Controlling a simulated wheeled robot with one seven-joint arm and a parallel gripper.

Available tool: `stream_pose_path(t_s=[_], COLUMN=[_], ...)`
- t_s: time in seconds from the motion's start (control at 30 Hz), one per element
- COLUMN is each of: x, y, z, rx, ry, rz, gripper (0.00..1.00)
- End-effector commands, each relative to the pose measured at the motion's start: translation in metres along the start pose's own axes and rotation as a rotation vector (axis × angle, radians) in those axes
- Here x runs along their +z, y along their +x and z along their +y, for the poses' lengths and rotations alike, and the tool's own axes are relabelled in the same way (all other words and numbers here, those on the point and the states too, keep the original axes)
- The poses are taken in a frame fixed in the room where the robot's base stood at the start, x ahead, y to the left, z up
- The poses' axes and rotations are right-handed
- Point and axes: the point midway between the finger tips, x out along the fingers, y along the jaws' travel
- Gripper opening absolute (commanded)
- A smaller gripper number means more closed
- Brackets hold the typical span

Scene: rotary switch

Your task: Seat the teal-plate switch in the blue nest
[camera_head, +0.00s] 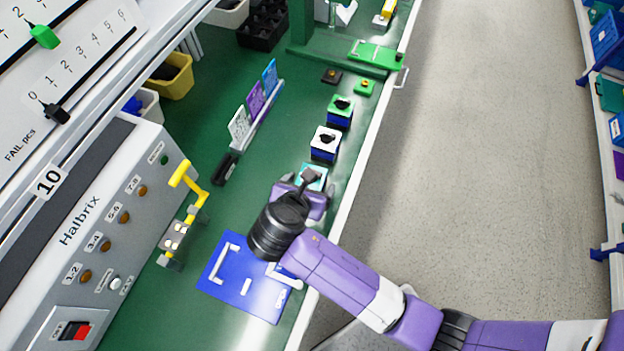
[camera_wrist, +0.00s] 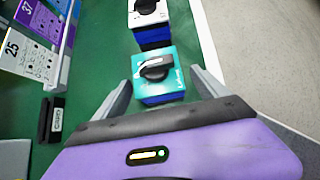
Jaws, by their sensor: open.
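The teal-plate switch (camera_wrist: 183,57) has a teal top with a black knob and a blue body. It stands upright on the green bench and also shows in the head view (camera_head: 318,184), partly hidden by my gripper. My gripper (camera_wrist: 163,82) is open, its two grey fingers spread to the left and right of the switch, with a gap visible on each side. My gripper also shows in the head view (camera_head: 308,184), over the switch. A blue plate (camera_head: 262,303) with white brackets, which looks like the blue nest, lies nearer on the bench. It is empty and partly covered by my arm.
A white-plate switch (camera_head: 325,144) and a green-plate switch (camera_head: 340,110) stand in line beyond the teal one. A card rack (camera_head: 252,117) and a yellow-handled clamp (camera_head: 188,185) are to the left. The grey Halbrix tester (camera_head: 95,225) borders the bench.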

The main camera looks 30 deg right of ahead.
Motion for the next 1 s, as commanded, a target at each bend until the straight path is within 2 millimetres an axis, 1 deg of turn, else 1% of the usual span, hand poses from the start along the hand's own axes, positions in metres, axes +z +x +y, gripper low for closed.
stream_pose_path(t_s=[0.1, 0.2, 0.47, 0.5, 0.57, 0.6, 0.67, 0.7, 0.77, 0.8, 0.83, 0.87, 1.0], x=[0.001, 0.0, 0.0, 0.0, 0.0, 0.0, 0.0, 0.0, 0.0, 0.0, 0.0, 0.001, 0.001], y=[0.016, 0.024, 0.026, 0.026, 0.026, 0.026, 0.026, 0.026, 0.026, 0.026, 0.026, 0.025, 0.025], z=[0.0, 0.0, 0.0, 0.0, 0.0, 0.0, 0.0, 0.0, 0.0, 0.0, 0.0, 0.001, 0.001], rx=[-0.003, -0.001, 0.001, 0.001, 0.001, 0.001, 0.001, 0.001, 0.001, 0.001, 0.001, 0.001, 0.001], ry=[-0.001, -0.001, 0.0, 0.0, 0.0, 0.0, 0.0, 0.0, 0.0, 0.0, 0.0, 0.0, 0.0], rz=[0.001, 0.001, 0.001, 0.001, 0.001, 0.001, 0.001, 0.001, 0.001, 0.001, 0.001, 0.0, 0.0], gripper=[0.84, 0.84, 0.84, 0.76, 0.64, 0.56, 0.44, 0.36, 0.25, 0.17, 0.11, 0.07, 0.07])
